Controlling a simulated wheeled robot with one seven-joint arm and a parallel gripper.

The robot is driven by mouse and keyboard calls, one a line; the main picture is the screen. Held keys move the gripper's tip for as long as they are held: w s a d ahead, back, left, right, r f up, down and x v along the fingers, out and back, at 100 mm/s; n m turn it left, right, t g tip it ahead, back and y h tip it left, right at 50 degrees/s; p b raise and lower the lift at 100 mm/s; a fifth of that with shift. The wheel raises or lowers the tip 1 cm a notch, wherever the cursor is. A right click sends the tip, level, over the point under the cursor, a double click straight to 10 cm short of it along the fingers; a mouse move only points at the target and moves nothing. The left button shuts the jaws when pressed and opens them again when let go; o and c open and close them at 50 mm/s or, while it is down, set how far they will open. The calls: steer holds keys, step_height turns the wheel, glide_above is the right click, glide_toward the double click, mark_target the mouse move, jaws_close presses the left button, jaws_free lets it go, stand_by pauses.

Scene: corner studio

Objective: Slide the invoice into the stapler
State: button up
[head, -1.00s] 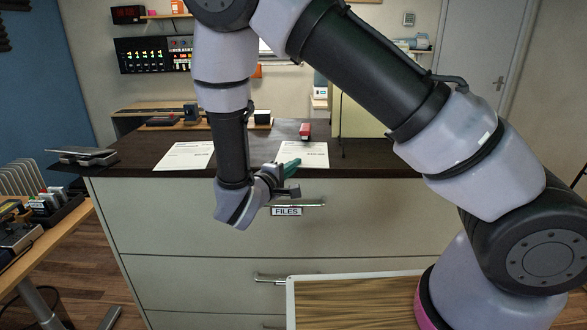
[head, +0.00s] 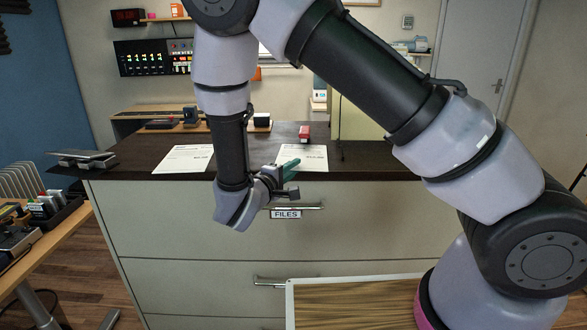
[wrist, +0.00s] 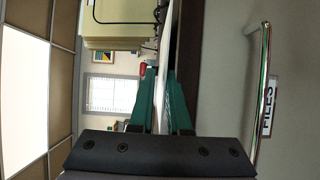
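Two white printed sheets lie flat on the dark cabinet top: a left sheet (head: 184,159) and a right sheet (head: 312,160). Their print is too small to tell which is the invoice. A small red stapler (head: 305,131) stands behind the right sheet; a bit of red also shows beyond my fingertips in the wrist view (wrist: 143,69). My gripper (head: 292,164) has green fingers and is at the front edge of the cabinet top, by the right sheet's near left corner. In the wrist view the fingers (wrist: 161,72) are apart, with a pale strip seen between them; whether they touch the sheet is unclear.
The cabinet front has a handle (head: 295,207) and FILES label just below my gripper. A dark flat device (head: 84,158) sits at the left end. A cream panel (head: 362,128) stands at the right. A wooden-topped surface (head: 350,300) lies in front.

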steer(key=v, duration=1)
steer(key=shift+s+a, duration=0.2)
steer(key=shift+s, duration=0.1)
steer(key=d+r+m+g+y, duration=0.1)
steer(key=d+r+m+g, duration=0.35)
steer(key=d+g, duration=0.4)
steer(key=d+r+m+g, duration=0.4)
steer(key=d+r+g, duration=0.1)
steer(key=d, duration=0.7)
steer(key=s+d+r+m+t+y, duration=0.3)
steer(key=r+y, duration=0.2)
steer(key=r, duration=0.3)
steer(key=s+d+r+m+t+y, duration=0.3)
steer(key=s+d+r+m+y, duration=0.1)
steer(key=r, duration=0.3)
steer(key=shift+s+d+r+y, duration=0.25)
steer(key=shift+r+y, duration=0.15)
steer(key=shift+y, duration=0.2)
steer(key=shift+m, duration=0.25)
